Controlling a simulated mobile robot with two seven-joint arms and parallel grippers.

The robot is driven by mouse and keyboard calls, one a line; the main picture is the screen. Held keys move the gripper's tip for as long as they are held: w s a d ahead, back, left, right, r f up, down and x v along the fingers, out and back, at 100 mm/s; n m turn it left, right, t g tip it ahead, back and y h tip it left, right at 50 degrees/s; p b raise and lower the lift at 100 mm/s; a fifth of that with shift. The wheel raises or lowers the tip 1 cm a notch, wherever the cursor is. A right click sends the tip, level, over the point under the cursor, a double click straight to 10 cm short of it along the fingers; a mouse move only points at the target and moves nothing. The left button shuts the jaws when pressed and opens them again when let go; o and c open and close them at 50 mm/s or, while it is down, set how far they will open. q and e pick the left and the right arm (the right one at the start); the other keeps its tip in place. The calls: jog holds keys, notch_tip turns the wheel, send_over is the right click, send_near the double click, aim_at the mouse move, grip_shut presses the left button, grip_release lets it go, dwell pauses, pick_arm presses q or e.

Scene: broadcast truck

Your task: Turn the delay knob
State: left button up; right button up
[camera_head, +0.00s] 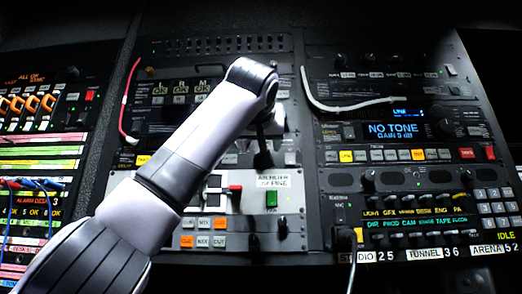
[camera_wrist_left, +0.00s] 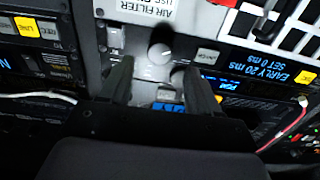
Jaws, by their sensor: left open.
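The left wrist view is rotated, so panel text reads tilted. A pale round knob (camera_wrist_left: 160,53) lies just ahead of the gap between the fingers of my left gripper (camera_wrist_left: 157,68). It is on the same panel as a blue display (camera_wrist_left: 275,62) reading "EARLY 20 ms SET 0 ms". A second, darker round knob (camera_wrist_left: 180,75) sits beside the right-hand finger. I cannot read a label on either knob. My left gripper is open, with no visible contact on the pale knob. In the head view, my left gripper (camera_head: 264,148) is at the centre rack, and my arm hides the knob area.
A white cable (camera_head: 350,105) hangs on the right rack and a red cable (camera_head: 126,105) on the left. A "NO TONE" display (camera_head: 394,130) is at right.

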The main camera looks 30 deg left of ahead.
pick_arm(q)
jog(key=p+x, duration=0.2)
jog(key=x, duration=0.3)
jog(key=shift+w, duration=0.15)
jog(key=c, duration=1)
jog(key=shift+c, duration=0.2)
